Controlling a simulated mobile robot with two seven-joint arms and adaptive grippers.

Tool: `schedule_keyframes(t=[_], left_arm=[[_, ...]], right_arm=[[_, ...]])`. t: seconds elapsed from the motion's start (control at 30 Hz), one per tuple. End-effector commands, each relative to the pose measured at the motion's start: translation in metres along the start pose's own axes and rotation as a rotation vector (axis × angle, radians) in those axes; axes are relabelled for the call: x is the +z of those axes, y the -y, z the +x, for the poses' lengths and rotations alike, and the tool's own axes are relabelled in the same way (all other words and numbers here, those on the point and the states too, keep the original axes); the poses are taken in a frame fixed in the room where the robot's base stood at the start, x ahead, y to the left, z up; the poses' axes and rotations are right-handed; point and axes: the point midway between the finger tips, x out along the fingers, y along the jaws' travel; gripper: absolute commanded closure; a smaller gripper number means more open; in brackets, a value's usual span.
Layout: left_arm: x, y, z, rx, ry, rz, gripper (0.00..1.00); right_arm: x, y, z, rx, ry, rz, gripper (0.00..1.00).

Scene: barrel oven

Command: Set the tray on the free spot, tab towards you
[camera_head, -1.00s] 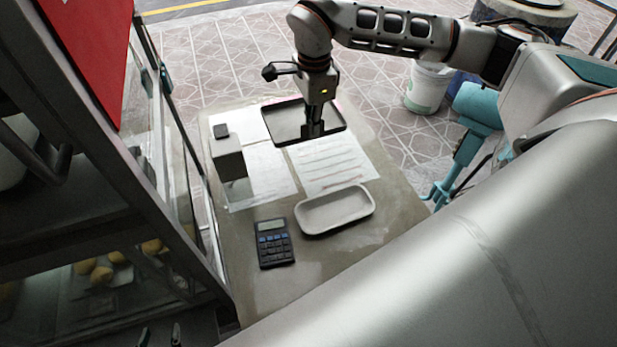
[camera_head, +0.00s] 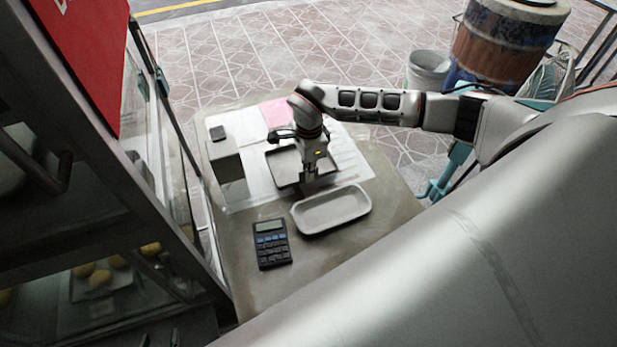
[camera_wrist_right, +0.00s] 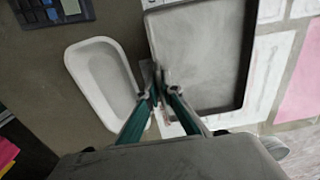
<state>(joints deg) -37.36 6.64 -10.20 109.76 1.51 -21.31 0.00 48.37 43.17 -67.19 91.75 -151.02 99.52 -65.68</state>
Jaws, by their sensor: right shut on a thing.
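The dark rectangular tray (camera_head: 284,168) is over the papers on the table, behind the pale dish. My right gripper (camera_head: 311,178) is shut on the tray's near edge, which hides the tab. In the right wrist view the fingers (camera_wrist_right: 158,88) pinch the edge of the tray (camera_wrist_right: 205,58), which looks empty and roughly level. Whether it touches the table cannot be told. Two small dark tips (camera_head: 161,340) at the bottom left edge may be my left gripper; its opening is unclear.
The pale oblong dish (camera_head: 331,210) lies close in front of the tray. A calculator (camera_head: 271,243) lies left of the dish, and a grey box (camera_head: 226,163) stands left of the tray. A pink sheet (camera_head: 275,112) lies behind.

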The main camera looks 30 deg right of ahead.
Motion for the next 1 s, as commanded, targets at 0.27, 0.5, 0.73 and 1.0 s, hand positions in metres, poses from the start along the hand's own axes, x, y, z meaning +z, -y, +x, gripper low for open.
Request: schedule_keyframes(t=[0.27, 0.5, 0.73, 1.0], left_arm=[[0.002, 0.004, -0.002, -0.006, 0.007, 0.001, 0.60], [0.005, 0.004, -0.002, -0.006, 0.011, 0.002, 0.60], [0.006, 0.004, -0.002, -0.002, 0.010, 0.008, 0.60], [0.004, 0.004, -0.003, -0.001, 0.009, 0.012, 0.60]], right_arm=[[0.000, 0.000, 0.026, -0.002, 0.001, 0.000, 1.00], [0.000, 0.000, 0.028, -0.001, 0.001, -0.001, 1.00], [0.000, -0.001, 0.029, 0.001, 0.000, -0.001, 0.78], [0.000, -0.001, 0.027, 0.000, 0.001, -0.001, 0.78]])
